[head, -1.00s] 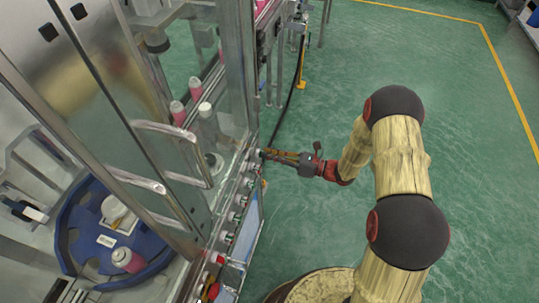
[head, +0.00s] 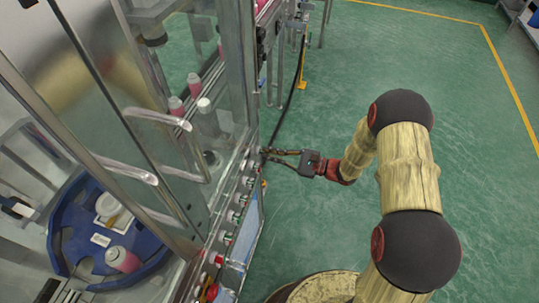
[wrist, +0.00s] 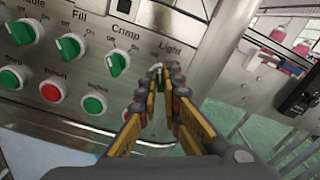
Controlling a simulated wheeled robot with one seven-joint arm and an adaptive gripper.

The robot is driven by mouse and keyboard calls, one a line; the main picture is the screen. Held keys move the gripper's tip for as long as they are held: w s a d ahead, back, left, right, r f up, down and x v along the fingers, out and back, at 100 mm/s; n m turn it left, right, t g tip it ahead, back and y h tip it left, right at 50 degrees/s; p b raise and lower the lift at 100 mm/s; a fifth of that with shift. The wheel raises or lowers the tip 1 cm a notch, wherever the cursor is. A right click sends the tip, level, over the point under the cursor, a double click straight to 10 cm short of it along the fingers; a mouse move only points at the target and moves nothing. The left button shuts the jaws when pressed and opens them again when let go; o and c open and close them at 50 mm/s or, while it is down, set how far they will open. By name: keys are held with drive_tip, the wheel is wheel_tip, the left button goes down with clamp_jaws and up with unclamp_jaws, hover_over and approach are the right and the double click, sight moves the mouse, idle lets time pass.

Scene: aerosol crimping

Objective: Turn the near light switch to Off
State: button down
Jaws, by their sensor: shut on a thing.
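The light switch (wrist: 160,76) is a small green knob under the "Light" label on the steel panel (wrist: 215,48) in the wrist view. My gripper (wrist: 159,82) is shut on this knob, one finger on each side. The fingers hide most of the knob and its Off and On marks, so I cannot tell which way it points. In the head view my gripper (head: 268,153) reaches from the right to the far end of the panel's row of controls, and the knob is hidden there.
The Crimp switch (wrist: 118,62) is close to the left of my fingers, with the Fill switch (wrist: 71,46) beyond it. Red and green buttons (wrist: 94,104) sit below. A glass door with a metal handle (head: 160,118) stands left of the panel. Green floor (head: 310,215) lies open to the right.

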drive_tip(key=shift+f+n, duration=0.1)
drive_tip(key=shift+n, duration=0.5)
drive_tip(key=c, duration=2)
unclamp_jaws()
drive_tip(key=shift+d, duration=0.15)
drive_tip(key=v, duration=1.1)
drive_tip(key=shift+s+d, duration=0.2)
drive_tip(key=shift+d, duration=0.15)
